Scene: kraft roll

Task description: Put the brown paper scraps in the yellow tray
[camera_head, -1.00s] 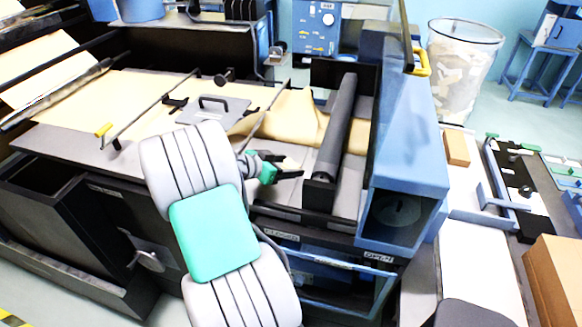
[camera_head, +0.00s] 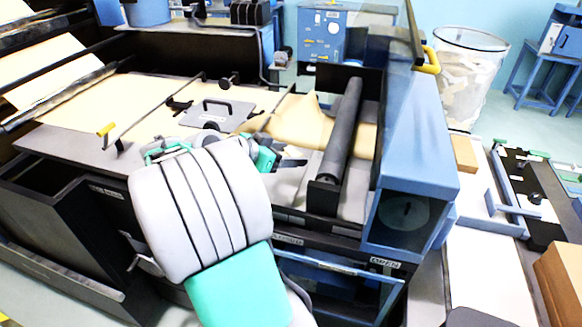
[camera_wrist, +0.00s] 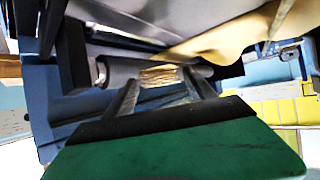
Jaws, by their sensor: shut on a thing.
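My gripper (camera_wrist: 160,92) is shut on a small crumpled brown paper scrap (camera_wrist: 158,76), which shows between the fingertips in the wrist view. In the head view my gripper (camera_head: 288,163) is over the machine bed, just left of the dark roller; the scrap cannot be made out there. A yellow surface (camera_wrist: 285,112) at the right of the wrist view may be the yellow tray, but only part shows. The tray is not seen in the head view.
A grey roller (camera_head: 341,130) stands close to the gripper's right. A bulging brown paper sheet (camera_head: 297,122) lies behind it. A flat grey plate with a handle (camera_head: 217,113) is to the left. A blue housing (camera_head: 412,150) rises at the right, beside a bin of paper (camera_head: 468,75).

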